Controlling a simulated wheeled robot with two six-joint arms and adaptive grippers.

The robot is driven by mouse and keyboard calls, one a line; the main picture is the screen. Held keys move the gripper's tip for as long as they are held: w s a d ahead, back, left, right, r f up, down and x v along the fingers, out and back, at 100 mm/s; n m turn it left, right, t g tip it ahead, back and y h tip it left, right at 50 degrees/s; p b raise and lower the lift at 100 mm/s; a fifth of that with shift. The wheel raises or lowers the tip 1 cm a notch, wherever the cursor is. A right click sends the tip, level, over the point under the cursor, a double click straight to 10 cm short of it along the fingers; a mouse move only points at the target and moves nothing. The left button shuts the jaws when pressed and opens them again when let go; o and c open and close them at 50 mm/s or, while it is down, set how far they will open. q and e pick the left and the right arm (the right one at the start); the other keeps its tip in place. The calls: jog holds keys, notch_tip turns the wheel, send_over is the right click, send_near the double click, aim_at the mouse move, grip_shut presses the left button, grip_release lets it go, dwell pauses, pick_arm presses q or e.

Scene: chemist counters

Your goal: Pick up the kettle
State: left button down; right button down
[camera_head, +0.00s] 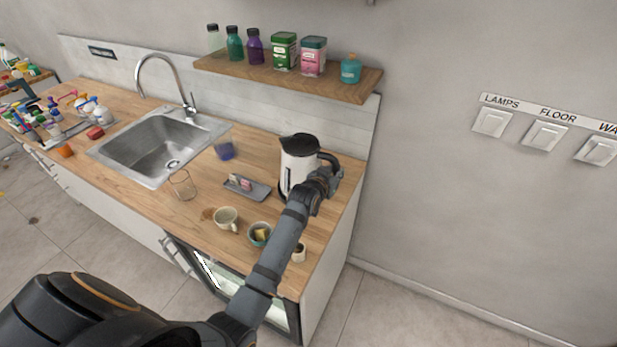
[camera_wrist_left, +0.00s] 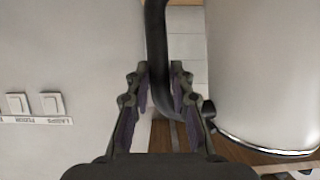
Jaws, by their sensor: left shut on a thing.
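The kettle (camera_head: 296,165) is white with a black lid and a black handle. It stands upright at the right end of the wooden counter (camera_head: 190,205). In the left wrist view its white body (camera_wrist_left: 262,75) fills the right side and its black handle (camera_wrist_left: 157,60) runs down between my fingers. My left gripper (camera_head: 328,176) is at the handle, on the kettle's right side. My right gripper is not in view.
A grey tray (camera_head: 260,193), a cup (camera_head: 226,217), a bowl (camera_head: 258,234) and a glass (camera_head: 182,186) stand near the kettle. The sink (camera_head: 150,150) is farther left. A shelf (camera_head: 300,84) with bottles and tins hangs above. The wall (camera_head: 440,200) is close on the right.

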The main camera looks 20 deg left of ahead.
pick_arm(q)
jog(key=shift+w+a+r, duration=0.1)
jog(key=shift+w+r, duration=0.05)
jog(key=shift+r, duration=0.05)
jog(key=shift+r+b, duration=0.7)
jog(key=shift+r, duration=0.35)
jog(key=s+a+r+b, duration=0.4)
jog(key=s+r, duration=0.6)
jog(key=s, duration=0.3)
jog(key=shift+a+r, duration=0.35)
jog(key=shift+a, duration=0.2)
